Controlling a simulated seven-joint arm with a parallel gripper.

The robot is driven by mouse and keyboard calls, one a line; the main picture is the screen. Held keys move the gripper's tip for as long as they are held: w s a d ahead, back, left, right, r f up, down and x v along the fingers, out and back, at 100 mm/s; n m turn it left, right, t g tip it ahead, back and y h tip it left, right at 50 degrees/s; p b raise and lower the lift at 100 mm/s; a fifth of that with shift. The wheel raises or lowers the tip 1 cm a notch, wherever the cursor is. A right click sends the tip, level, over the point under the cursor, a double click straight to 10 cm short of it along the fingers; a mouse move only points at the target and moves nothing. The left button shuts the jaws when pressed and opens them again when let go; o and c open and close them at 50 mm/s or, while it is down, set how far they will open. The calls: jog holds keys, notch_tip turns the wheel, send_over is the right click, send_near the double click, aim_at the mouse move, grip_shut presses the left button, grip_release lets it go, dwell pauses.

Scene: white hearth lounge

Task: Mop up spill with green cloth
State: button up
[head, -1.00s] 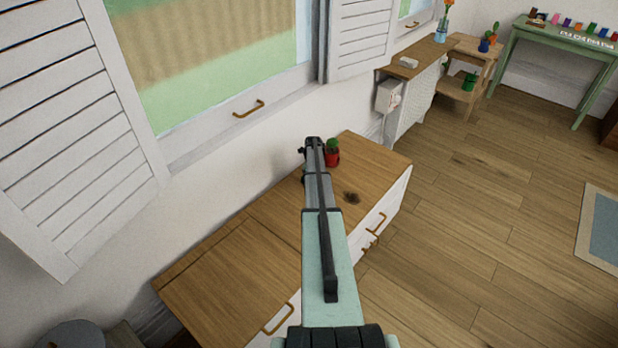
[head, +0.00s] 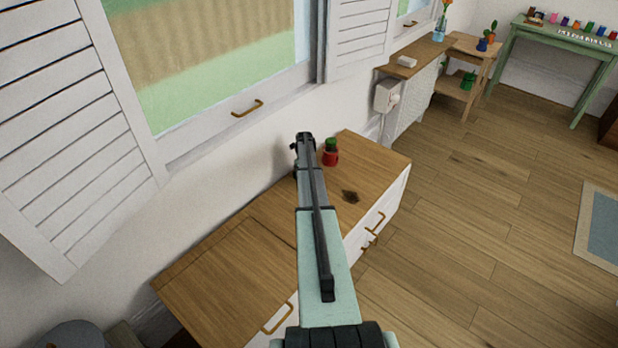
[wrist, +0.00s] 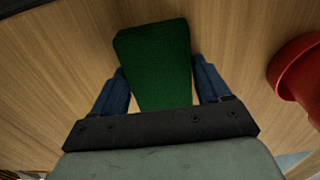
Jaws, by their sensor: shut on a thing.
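The green cloth (wrist: 152,50) is between the blue fingers of my gripper (wrist: 159,68) in the wrist view. The gripper is shut on it, over the wooden cabinet top (wrist: 60,60). I cannot tell whether the cloth touches the wood. In the head view my arm hides the cloth and the fingers. A small dark brown patch (head: 350,196) lies on the cabinet top (head: 375,165), to the right of my arm. I cannot tell whether it is the spill or a mark in the wood.
A red pot with a green cactus (head: 331,153) stands close to the right of my arm's far end; the red pot (wrist: 300,75) also shows in the wrist view. The wall and window (head: 220,60) are behind. The cabinet's right part is clear.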

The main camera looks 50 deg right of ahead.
jog(key=shift+w+r, duration=0.15)
jog(key=shift+r, duration=3.9)
jog(key=shift+n, duration=0.3)
jog(key=n, duration=0.2)
jog(key=shift+s+a+n, duration=0.2)
jog(key=shift+a+n, duration=0.05)
jog(key=shift+n, duration=0.05)
jog(key=n, duration=0.2)
jog(key=s+a+n, duration=0.1)
jog(key=shift+r+n, duration=0.25)
jog(key=shift+n, duration=0.15)
jog(key=s+a+r+n, duration=0.3)
jog(key=a+r+n, duration=0.2)
jog(key=a+n, duration=0.45)
jog(key=s+a+r+n, duration=0.35)
jog(key=a+n, duration=0.45)
jog(key=a, duration=0.3)
jog(key=a+r+n, duration=0.3)
jog(key=a+r, duration=0.1)
jog(key=a, duration=1.1)
jog(key=a+r+n, duration=0.4)
jog(key=a+r, duration=0.1)
jog(key=a, duration=1)
jog(key=a+r+n, duration=0.4)
jog(key=a, duration=1.1)
jog(key=shift+s+r, duration=0.4)
jog(key=shift+d+n, duration=0.1)
jog(key=shift+n, duration=0.15)
